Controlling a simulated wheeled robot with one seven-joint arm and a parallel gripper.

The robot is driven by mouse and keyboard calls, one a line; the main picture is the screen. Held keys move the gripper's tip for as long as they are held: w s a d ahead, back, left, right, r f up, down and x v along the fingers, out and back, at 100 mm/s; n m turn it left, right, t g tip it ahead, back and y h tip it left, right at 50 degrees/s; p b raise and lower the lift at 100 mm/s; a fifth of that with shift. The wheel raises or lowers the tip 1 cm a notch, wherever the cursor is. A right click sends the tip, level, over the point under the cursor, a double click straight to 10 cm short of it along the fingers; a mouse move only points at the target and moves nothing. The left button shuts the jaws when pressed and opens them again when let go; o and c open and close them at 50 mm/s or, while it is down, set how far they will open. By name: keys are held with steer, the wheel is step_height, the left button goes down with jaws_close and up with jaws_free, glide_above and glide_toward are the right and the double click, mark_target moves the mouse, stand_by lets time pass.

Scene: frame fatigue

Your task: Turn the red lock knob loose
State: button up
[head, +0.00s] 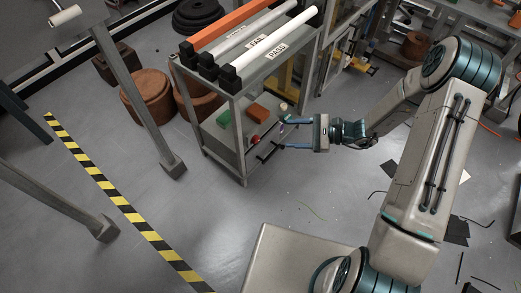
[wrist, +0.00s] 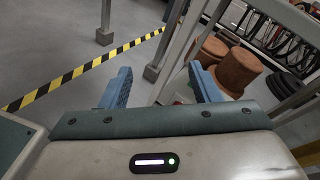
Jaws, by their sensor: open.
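A small red spot (head: 255,139) shows at the front side of the grey cart (head: 243,165) in the head view, and it may be the lock knob. It is too small to make out its shape or its turn. My gripper (head: 283,134) is beside the cart, to the right of the red spot and apart from it. Its blue fingers are spread with nothing between them. In the wrist view, my gripper (wrist: 162,82) is also open and empty. No knob can be made out clearly there.
Grey posts (head: 140,100) stand left. The floor in front is mostly clear.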

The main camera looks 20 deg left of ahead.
mark_target(258, 141)
steer(key=w+a+f+m+t+y+b, duration=0.15)
steer(key=f+m+t+b, duration=0.3)
steer(key=f, duration=0.75)
steer(key=w+f+m+t+b, duration=0.2)
steer(key=f+m+t+b, duration=0.3)
steer(key=f, duration=0.8)
steer(key=shift+m+g, duration=0.45)
steer(key=shift+m, duration=0.1)
steer(key=x, duration=0.4)
steer(key=b+x, duration=0.1)
steer(key=x, duration=0.4)
steer(key=b+x, duration=0.1)
steer(key=x, duration=0.4)
steer(key=shift+w+d+r, duration=0.1)
steer(key=shift+w+r, duration=0.1)
steer(key=shift+r, duration=0.15)
steer(key=c, duration=1)
